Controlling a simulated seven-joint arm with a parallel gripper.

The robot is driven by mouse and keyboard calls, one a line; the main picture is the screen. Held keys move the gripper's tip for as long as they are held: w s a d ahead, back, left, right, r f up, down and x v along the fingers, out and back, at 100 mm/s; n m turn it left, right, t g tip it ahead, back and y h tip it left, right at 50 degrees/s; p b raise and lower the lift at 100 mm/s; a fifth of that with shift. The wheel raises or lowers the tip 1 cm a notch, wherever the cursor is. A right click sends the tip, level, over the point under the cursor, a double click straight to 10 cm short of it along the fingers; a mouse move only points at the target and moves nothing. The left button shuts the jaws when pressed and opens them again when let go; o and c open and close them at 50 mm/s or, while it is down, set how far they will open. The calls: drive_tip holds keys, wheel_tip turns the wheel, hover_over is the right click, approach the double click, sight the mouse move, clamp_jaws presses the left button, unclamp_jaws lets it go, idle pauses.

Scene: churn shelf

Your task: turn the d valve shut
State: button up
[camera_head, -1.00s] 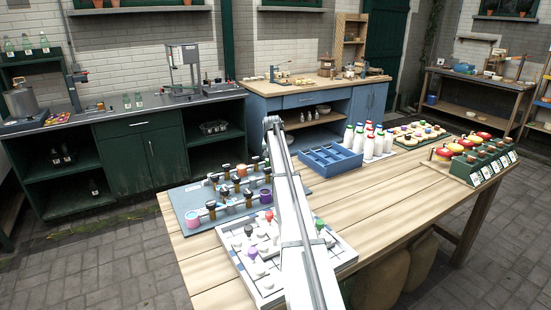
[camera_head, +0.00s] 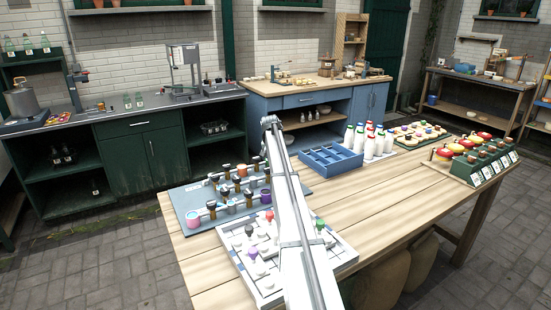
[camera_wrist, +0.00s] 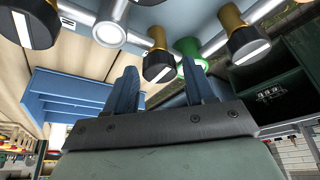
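The valve board (camera_head: 181,200) is a blue-grey panel on the near left of the wooden table, with several dark-topped brass valves on pale pipes. I cannot read its letters, so I cannot tell which valve is d. In the wrist view, my gripper (camera_wrist: 158,78) is open, its two blue-grey fingers apart. A brass valve with a black, white-striped handle (camera_wrist: 158,64) shows between the fingertips; I cannot tell whether they touch it. Other such valves show at left (camera_wrist: 36,26) and right (camera_wrist: 246,42), with a green fitting (camera_wrist: 190,48) beside the middle one. My arm hides the gripper in the head view.
A pale tray of coloured knobs (camera_head: 246,265) lies in front of the board. A blue divided crate (camera_head: 331,160) and several white bottles (camera_head: 369,143) stand behind to the right. The table's right middle (camera_head: 400,200) is clear.

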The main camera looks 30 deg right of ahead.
drive_tip(key=shift+o, duration=0.6)
drive_tip(key=v, duration=1.4)
drive_tip(key=shift+f, duration=0.1)
